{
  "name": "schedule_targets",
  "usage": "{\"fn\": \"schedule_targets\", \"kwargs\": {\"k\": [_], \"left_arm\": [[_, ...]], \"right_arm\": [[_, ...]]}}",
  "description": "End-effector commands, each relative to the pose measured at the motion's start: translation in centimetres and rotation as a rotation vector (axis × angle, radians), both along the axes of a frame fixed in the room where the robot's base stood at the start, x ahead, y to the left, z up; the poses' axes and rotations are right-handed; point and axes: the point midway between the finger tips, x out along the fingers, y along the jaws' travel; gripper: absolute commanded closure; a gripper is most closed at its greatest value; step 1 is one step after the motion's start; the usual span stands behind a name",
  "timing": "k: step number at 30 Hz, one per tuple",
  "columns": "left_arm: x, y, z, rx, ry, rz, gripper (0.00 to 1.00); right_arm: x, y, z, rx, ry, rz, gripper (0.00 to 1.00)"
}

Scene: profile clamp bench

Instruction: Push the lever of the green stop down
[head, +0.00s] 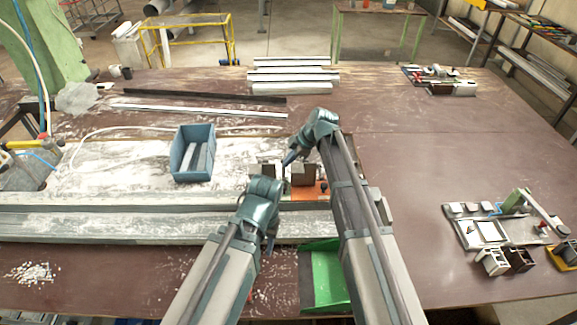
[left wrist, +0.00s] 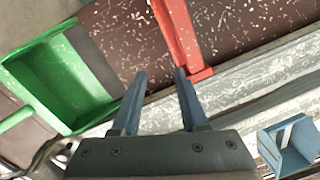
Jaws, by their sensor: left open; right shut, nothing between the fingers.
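I cannot make out a green stop or its lever for certain in either view. My left gripper (left wrist: 160,74) is open with nothing between its fingers, pointing at a red bar (left wrist: 179,35) that lies just beyond the fingertips. My right gripper (head: 288,159) is shut and empty, angled down to the left near brown blocks (head: 302,174) on an orange-red base (head: 309,191). My arms hide part of this area.
A green dustpan (head: 327,276) lies at the front edge; it also shows in the left wrist view (left wrist: 68,75). A blue bin (head: 180,157) stands left of the grippers. A small fixture with a green arm (head: 515,200) is at the right. The table's middle right is clear.

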Motion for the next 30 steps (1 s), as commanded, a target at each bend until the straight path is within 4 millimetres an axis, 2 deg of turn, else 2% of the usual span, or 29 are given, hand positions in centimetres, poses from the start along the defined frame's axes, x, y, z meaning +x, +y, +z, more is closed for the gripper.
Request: {"fn": "schedule_targets", "kwargs": {"k": [1,9,30], "left_arm": [[0.0,0.0,0.1,0.000,0.000,0.000,0.57],[0.0,0.0,-0.4,0.000,0.000,0.000,0.57],[0.0,0.0,-2.8,0.000,0.000,0.001,0.57]], "right_arm": [[0.9,0.0,0.0,0.000,0.029,0.000,1.00],[2.2,0.0,-0.9,0.000,0.214,0.001,1.00],[4.3,0.0,-3.4,0.000,0.219,0.000,1.00]]}}
